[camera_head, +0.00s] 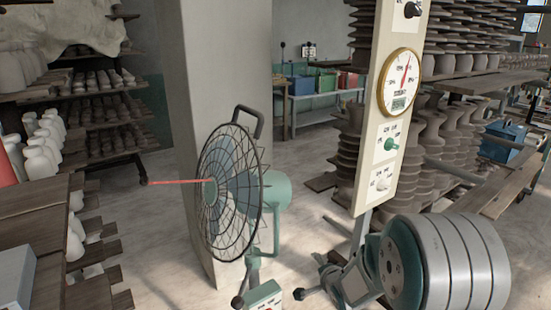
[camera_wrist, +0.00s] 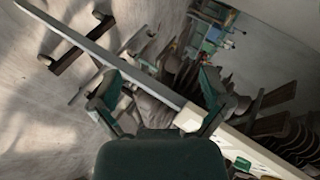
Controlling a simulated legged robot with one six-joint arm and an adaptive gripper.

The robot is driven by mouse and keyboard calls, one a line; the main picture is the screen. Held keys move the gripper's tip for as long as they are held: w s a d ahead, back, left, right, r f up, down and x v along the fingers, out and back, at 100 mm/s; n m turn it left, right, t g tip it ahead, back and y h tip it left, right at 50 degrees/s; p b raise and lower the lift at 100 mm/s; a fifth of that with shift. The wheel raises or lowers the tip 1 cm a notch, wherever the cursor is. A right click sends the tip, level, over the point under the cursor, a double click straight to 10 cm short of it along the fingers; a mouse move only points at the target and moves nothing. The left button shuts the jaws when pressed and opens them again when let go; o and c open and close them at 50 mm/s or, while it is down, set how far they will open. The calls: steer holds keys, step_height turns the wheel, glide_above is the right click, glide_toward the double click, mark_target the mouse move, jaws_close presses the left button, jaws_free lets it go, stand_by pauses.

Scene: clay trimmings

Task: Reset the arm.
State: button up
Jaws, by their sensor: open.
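My gripper (camera_wrist: 158,88) shows in the wrist view, its two dark green fingers spread well apart. Nothing is held between them. A pale control panel (camera_wrist: 265,160) and its grey post (camera_wrist: 80,45) run diagonally behind the fingers, and I cannot tell how far beyond them they are. In the head view the upright panel (camera_head: 377,155) carries a round gauge (camera_head: 400,82) with a red needle and several knobs.
A caged fan (camera_head: 228,190) with a red streamer (camera_head: 175,182) stands before a grey pillar (camera_head: 200,60). Shelves of pale bottles (camera_head: 40,150) are at left. Stacked clay pieces (camera_head: 455,130) stand at right. Bare floor (camera_head: 160,240) lies left of the fan.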

steer(key=s+d+r+n+g+h, duration=0.35)
steer(key=s+r+n, duration=0.25)
steer(key=s+r, duration=0.8)
steer(key=s+r+n+g, duration=0.1)
steer(key=s+r+n, duration=0.1)
steer(key=s, duration=0.7)
steer(key=s+r+n+g+y, duration=0.1)
steer(key=s+n, duration=0.3)
steer(key=s, duration=0.5)
steer(key=shift+s+a+r+g, duration=0.3)
steer(key=shift+r+g, duration=0.05)
steer(key=shift+r, duration=0.25)
